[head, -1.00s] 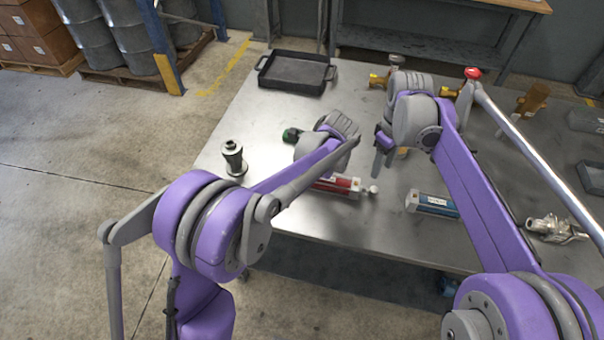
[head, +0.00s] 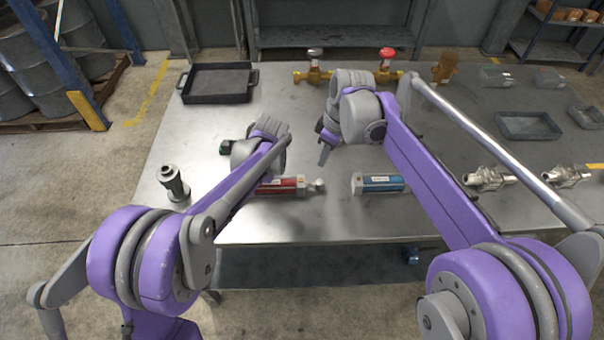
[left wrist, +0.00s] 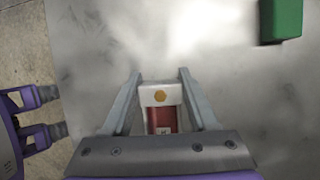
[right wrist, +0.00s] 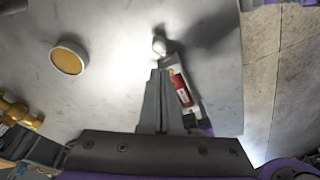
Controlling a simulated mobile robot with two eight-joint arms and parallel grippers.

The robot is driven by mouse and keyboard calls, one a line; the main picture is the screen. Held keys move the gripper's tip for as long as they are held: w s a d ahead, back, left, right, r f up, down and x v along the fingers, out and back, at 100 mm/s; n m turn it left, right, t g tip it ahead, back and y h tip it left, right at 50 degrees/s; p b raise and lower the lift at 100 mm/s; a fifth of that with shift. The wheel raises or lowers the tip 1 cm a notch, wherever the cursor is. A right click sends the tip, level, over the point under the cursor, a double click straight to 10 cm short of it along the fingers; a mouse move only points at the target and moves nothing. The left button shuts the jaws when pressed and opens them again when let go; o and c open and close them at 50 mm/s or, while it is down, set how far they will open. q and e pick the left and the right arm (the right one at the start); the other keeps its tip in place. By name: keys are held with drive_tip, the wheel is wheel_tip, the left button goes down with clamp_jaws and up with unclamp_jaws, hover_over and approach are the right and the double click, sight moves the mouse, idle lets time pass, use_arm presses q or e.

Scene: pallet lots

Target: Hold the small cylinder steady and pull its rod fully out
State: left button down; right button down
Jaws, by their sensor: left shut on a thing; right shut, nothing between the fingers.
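The red cylinder (head: 283,187) lies on the metal table, its short rod with a pale ball end (head: 319,184) pointing right. My left gripper (left wrist: 163,80) is shut on its white end cap (left wrist: 160,95); in the head view my left arm hides the fingers. My right gripper (head: 324,158) is shut and empty, above and beyond the ball end. In the right wrist view its fingers (right wrist: 156,75) are together, with the ball end (right wrist: 158,45) just past the tips and the red body (right wrist: 181,88) beside them. How far the rod is out is hard to tell.
A blue cylinder (head: 378,183) lies to the right of the red one. A green block (left wrist: 284,18), a round tan-topped disc (right wrist: 68,58), a dark tray (head: 216,84), a grey flanged part (head: 173,184), brass valves (head: 318,74) and metal fittings (head: 487,178) share the table.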

drive_tip(key=shift+d+r+n+t+y, duration=0.4)
drive_tip(key=shift+t+y, duration=0.1)
drive_tip(key=shift+y, duration=0.4)
drive_tip(key=shift+a+f, duration=0.1)
drive_tip(key=x, duration=1)
drive_tip(key=d, duration=0.7)
